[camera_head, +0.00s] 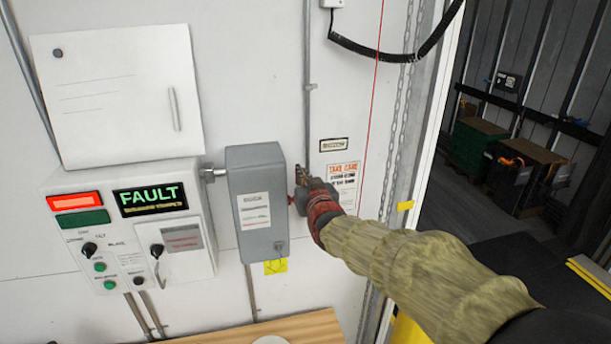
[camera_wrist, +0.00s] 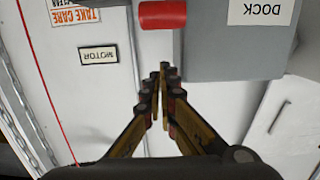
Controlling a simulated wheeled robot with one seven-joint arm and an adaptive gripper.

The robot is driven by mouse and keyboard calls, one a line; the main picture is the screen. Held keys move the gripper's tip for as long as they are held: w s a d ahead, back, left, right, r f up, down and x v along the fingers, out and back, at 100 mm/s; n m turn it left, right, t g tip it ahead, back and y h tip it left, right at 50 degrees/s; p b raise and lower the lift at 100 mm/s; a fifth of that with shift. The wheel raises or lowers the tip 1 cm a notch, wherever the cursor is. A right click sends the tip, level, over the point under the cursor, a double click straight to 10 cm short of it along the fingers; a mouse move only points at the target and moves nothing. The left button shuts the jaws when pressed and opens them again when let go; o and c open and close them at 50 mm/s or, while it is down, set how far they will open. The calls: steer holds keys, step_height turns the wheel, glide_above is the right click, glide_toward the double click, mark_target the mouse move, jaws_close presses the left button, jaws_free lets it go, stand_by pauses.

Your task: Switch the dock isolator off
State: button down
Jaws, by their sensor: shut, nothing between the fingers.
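The dock isolator is a grey box (camera_head: 257,200) on the white wall. A label reading DOCK (camera_wrist: 262,10) shows upside down on it in the wrist view. A red handle (camera_wrist: 162,15) sticks out at the box's side at the top of the wrist view. In the head view the handle is mostly hidden by my gripper. My gripper (camera_head: 300,176) is just right of the box. In the wrist view my fingertips (camera_wrist: 160,72) are together and empty, beside the box's edge and apart from the red handle.
A control panel (camera_head: 70,265) with a FAULT display (camera_head: 150,199) stands left of the isolator, below a white cabinet (camera_head: 118,92). A MOTOR label (camera_wrist: 98,55) and a TAKE CARE sign (camera_head: 343,176) are on the wall. A red cord (camera_head: 374,80) hangs nearby. A wooden surface (camera_head: 310,327) lies below.

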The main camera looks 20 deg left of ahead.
steer(key=s+f, duration=0.1)
steer(key=d+f, duration=0.1)
steer(key=shift+s+f+p, duration=0.35)
steer(key=shift+f, duration=0.4)
steer(key=shift+r, duration=0.1)
steer(key=b, duration=0.1)
steer(key=f+b, duration=0.1)
steer(key=b, duration=0.1)
steer(key=shift+s+d+t, duration=0.2)
steer(key=shift+s+t, duration=0.05)
steer(key=shift+t, duration=0.05)
